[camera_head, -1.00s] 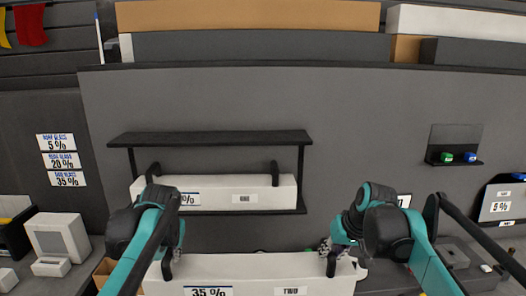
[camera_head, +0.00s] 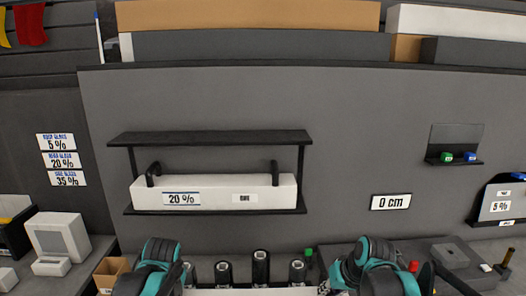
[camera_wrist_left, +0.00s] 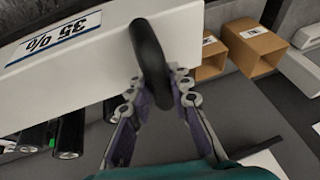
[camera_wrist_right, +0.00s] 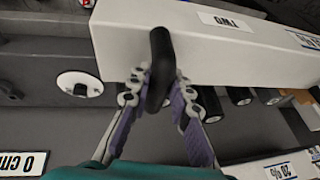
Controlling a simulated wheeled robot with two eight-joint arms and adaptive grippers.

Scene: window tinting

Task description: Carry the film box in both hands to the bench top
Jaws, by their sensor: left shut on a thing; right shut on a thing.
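The film box is a long white box labelled 35 %, with two black handles. In the head view only a strip of it (camera_head: 250,291) shows at the bottom edge. In the left wrist view, my left gripper (camera_wrist_left: 158,88) is shut on one black handle (camera_wrist_left: 148,50) of the box (camera_wrist_left: 85,35). In the right wrist view, my right gripper (camera_wrist_right: 157,90) is shut on the other handle (camera_wrist_right: 161,60), beside the TWO label on the box (camera_wrist_right: 200,50). The bench top (camera_head: 490,252) shows at the right; whether the box touches it is hidden.
Several dark cylinders (camera_head: 261,268) stand behind the box. A second white box (camera_head: 215,197) labelled 20 % sits on the wall shelf (camera_head: 210,138). A cardboard box (camera_head: 110,272) and a white monitor-like device (camera_head: 60,238) are at left. A 0 cm sign (camera_head: 390,202) is on the wall.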

